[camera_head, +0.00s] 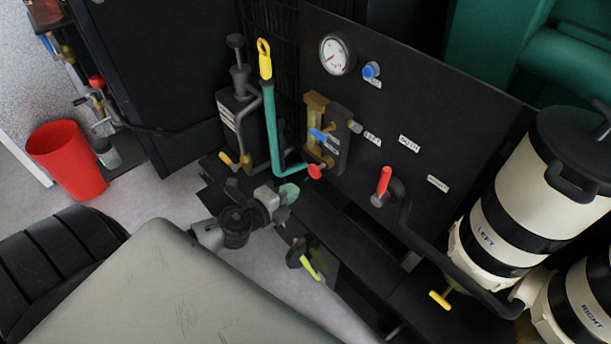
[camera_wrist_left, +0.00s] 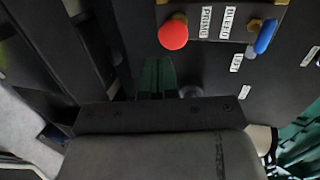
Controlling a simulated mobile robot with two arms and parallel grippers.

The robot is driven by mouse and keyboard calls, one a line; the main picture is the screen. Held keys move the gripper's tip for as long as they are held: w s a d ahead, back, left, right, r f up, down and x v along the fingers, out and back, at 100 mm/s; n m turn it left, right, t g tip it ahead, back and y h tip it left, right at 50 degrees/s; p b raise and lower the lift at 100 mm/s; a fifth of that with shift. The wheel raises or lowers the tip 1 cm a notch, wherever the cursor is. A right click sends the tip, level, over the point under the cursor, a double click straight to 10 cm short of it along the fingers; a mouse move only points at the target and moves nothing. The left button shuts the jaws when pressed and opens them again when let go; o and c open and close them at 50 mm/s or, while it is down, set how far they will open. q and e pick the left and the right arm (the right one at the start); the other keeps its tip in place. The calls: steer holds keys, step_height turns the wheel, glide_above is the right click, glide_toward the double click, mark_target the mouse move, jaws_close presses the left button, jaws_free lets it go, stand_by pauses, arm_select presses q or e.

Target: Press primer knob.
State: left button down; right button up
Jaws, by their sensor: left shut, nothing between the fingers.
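The primer knob is a round red knob (camera_head: 315,171) low on the brass block of the black panel. In the left wrist view the red knob (camera_wrist_left: 173,35) shows large, beside a label reading PRIME. My left gripper (camera_head: 289,193) is below and to the left of the knob in the head view, apart from it. Its green fingers (camera_wrist_left: 157,78) are shut and empty, pointing toward the panel. In the wrist view a gap shows between the fingertips and the knob. My right gripper is not in view.
A blue lever (camera_head: 319,134) sits just above the knob, with a teal pipe (camera_head: 271,125) to its left. A red-handled valve (camera_head: 384,181) is on the panel further right. White filter canisters (camera_head: 530,175) stand at right. A red bucket (camera_head: 68,160) stands on the floor.

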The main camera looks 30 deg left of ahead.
mark_target(313, 175)
arm_select(q)
steer(key=x, duration=0.2)
steer(key=r+p+x, duration=0.1)
steer(key=x, duration=0.2)
steer(key=shift+w+d, duration=0.1)
steer(key=shift+w, duration=0.25)
steer(key=shift+w, duration=0.15)
